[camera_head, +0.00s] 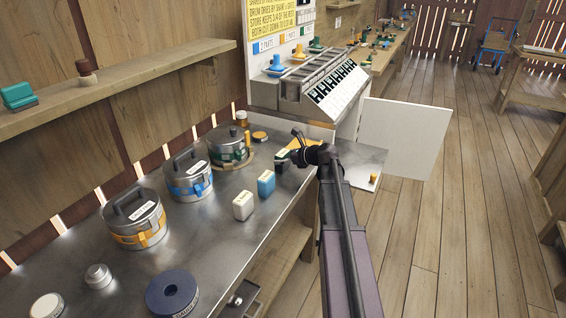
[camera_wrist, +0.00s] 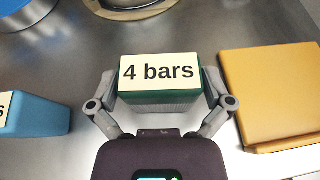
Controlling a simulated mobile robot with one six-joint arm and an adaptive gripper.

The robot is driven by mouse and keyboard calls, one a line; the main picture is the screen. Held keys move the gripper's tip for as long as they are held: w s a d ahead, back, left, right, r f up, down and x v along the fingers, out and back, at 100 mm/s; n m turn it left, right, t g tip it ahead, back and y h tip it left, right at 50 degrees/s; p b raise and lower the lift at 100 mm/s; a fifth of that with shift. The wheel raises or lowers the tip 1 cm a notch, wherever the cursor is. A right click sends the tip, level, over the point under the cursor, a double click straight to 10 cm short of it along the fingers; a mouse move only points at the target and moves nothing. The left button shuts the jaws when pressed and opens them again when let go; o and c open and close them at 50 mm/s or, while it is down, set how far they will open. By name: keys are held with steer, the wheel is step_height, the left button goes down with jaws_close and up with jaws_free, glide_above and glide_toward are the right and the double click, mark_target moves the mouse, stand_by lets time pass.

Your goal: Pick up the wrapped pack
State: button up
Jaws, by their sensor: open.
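A dark green wrapped pack with a cream label reading "4 bars" (camera_wrist: 160,97) sits on the metal bench top. My gripper (camera_wrist: 160,84) is open, with one finger at each side of this pack. Whether the fingers touch it cannot be told. In the head view the green pack (camera_head: 282,157) is partly hidden beside my gripper (camera_head: 297,153). A blue pack (camera_head: 266,184) and a white pack (camera_head: 243,205) stand in a row with it, nearer the camera. The blue pack (camera_wrist: 36,114) also shows at the left of the wrist view.
A flat yellow-brown block (camera_wrist: 270,88) lies close to the right finger. Several lidded round tins stand along the wall, with blue (camera_head: 188,177) and orange (camera_head: 135,218) bands. Bare metal separates packs and tins.

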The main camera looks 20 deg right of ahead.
mark_target(283, 153)
steer(key=c, duration=0.8)
steer(key=shift+r, duration=0.2)
step_height(283, 153, up, 10)
steer(key=p, duration=1)
steer(key=shift+f, duration=0.2)
